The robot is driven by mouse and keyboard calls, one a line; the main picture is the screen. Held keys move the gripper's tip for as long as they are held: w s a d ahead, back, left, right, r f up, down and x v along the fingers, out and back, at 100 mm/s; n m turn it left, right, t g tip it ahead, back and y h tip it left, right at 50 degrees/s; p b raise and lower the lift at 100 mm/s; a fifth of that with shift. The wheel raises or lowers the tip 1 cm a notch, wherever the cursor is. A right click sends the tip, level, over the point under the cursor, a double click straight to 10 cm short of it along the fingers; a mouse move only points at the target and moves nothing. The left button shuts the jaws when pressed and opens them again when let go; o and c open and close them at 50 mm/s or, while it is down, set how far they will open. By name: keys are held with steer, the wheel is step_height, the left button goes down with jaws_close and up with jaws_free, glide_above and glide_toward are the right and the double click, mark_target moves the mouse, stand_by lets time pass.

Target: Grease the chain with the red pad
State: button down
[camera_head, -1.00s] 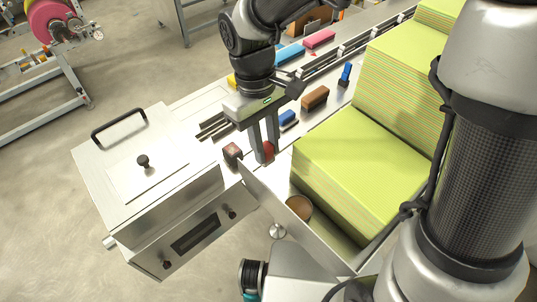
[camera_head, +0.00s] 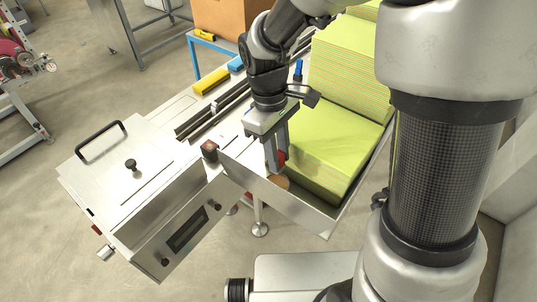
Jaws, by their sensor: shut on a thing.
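My gripper (camera_head: 276,168) points down and is shut on the red pad (camera_head: 282,156), of which only a small part shows beside the fingers. The pad is at the near left corner of a metal tray, just above or at a round tan-brown dish (camera_head: 282,182). The fingers partly hide the dish, and I cannot tell whether the pad touches it. Long dark strips (camera_head: 213,112) run along the conveyor bed to the left of my arm; the chain may lie there, but its links are too small to make out.
A tall stack of yellow-green sheets (camera_head: 330,140) fills most of the metal tray (camera_head: 300,212). A yellow block (camera_head: 211,80) and a blue upright object (camera_head: 298,68) lie farther back.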

steer(key=shift+w+f+b, duration=0.15)
steer(key=shift+f+b, duration=0.45)
steer(key=shift+f, duration=0.25)
steer(key=shift+f+b, duration=1.55)
steer(key=shift+f, duration=0.6)
steer(key=shift+f+b, duration=0.35)
steer(key=shift+f, duration=0.25)
steer(key=shift+r, duration=0.15)
steer(key=shift+r+p, duration=2.55)
steer(key=shift+r, duration=0.85)
steer(key=shift+r, duration=0.1)
